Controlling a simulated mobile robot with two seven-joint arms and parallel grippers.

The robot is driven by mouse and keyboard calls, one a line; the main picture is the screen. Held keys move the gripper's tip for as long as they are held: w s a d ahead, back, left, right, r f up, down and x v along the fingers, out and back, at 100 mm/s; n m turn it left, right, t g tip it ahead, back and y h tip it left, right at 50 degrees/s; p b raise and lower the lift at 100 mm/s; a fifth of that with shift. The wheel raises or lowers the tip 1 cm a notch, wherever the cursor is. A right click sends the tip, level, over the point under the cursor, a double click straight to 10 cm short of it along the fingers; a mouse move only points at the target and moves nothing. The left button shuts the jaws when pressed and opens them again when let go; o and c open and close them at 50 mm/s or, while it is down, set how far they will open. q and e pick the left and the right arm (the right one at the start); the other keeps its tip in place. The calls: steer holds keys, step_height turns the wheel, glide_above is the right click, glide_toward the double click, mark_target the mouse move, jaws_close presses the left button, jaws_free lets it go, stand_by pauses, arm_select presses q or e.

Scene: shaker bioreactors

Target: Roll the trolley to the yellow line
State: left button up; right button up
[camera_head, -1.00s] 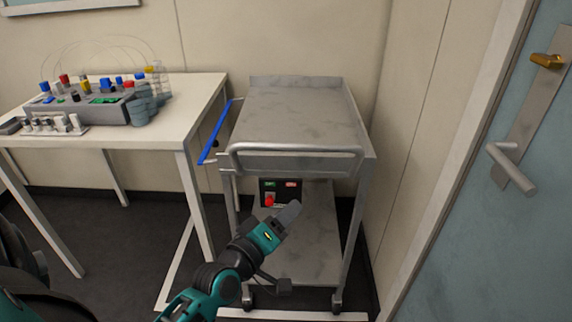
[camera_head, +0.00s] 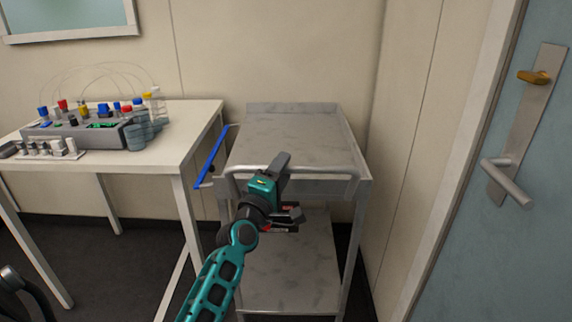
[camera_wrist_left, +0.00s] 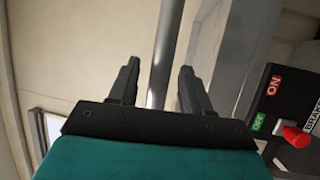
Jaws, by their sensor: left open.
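The grey metal trolley (camera_head: 285,132) stands against the back wall, with a lower shelf (camera_head: 290,275) and a front handle bar (camera_head: 325,173). My left gripper (camera_head: 293,187) is open at the handle's left half. In the left wrist view the bar (camera_wrist_left: 166,45) runs between the two open fingers, and no grip on it shows. The brake box (camera_wrist_left: 284,112) shows there at the right, with ON and OFF labels and a red lever (camera_wrist_left: 296,137) near OFF. In the head view my gripper mostly hides this box. No yellow line is visible. My right gripper is not in view.
A white table (camera_head: 150,160) with a bioreactor rack (camera_head: 85,133) stands close on the left. A blue bar (camera_head: 212,158) is on the trolley's left side. A wall is close on the right, then a blue door (camera_head: 510,250) with a lever handle (camera_head: 507,182).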

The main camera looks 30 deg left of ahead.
arm_select(q)
steer(key=shift+x, duration=1.35)
jaws_close()
